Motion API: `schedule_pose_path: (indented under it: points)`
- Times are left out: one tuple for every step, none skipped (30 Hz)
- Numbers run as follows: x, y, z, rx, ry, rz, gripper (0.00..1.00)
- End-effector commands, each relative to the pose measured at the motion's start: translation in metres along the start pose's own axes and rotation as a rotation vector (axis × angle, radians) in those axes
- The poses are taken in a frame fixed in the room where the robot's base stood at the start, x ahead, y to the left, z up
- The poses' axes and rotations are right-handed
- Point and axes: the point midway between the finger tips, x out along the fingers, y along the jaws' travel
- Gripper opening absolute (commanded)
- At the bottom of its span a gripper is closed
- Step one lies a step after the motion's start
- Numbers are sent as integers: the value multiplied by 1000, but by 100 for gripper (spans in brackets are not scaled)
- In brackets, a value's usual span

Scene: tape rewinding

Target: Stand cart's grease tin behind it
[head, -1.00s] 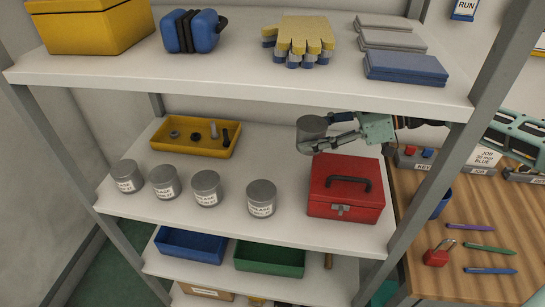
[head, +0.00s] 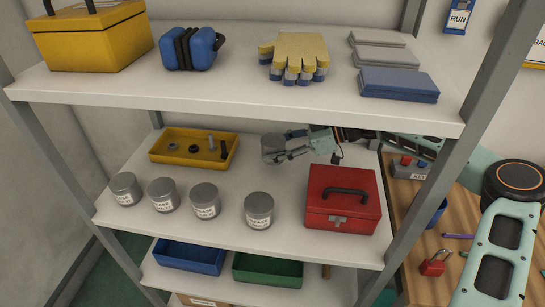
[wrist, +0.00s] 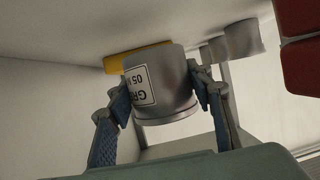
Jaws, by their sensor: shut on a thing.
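My gripper (head: 284,152) is shut on a grey grease tin (head: 272,149), over the middle shelf behind the front row of tins. In the wrist view my gripper (wrist: 175,95) has a finger on each side of the held tin (wrist: 172,95), whose label reads partly "GR" and "05". I cannot tell whether its base touches the shelf. Several like tins stand in front: a far-left one (head: 125,188), a second (head: 163,194), a third (head: 205,200) and a right one (head: 259,209), nearest the held tin. Their labels are too small to read surely.
A yellow tray (head: 158,159) with small parts lies left of the held tin, and a red toolbox (head: 330,216) stands to its right. The upper shelf (head: 240,95) hangs over them. Blue (head: 190,256) and green (head: 267,268) bins sit below. A wooden bench is at right.

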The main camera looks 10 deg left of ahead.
Motion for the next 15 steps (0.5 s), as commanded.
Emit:
schedule_pose_path:
  points:
    - [4, 2, 2, 2, 2, -1, 17]
    - [6, 4, 4, 2, 2, 0, 17]
    - [9, 5, 8, 4, 2, -1, 17]
    - [10, 5, 12, 5, 3, -2, 17]
    - [12, 4, 17, 5, 3, -2, 17]
    - [14, 4, 23, 4, 2, -2, 17]
    - [16, 4, 26, 4, 2, -2, 17]
    - [17, 4, 29, 4, 2, -1, 17]
    - [18, 5, 32, 3, 2, 0, 17]
    - [18, 5, 32, 2, 2, 0, 17]
    - [18, 5, 33, 1, 1, 0, 17]
    - [18, 5, 33, 1, 1, 1, 17]
    - [18, 5, 33, 1, 1, 1, 17]
    - [18, 5, 33, 1, 1, 0, 17]
    - [18, 5, 33, 1, 1, 0, 17]
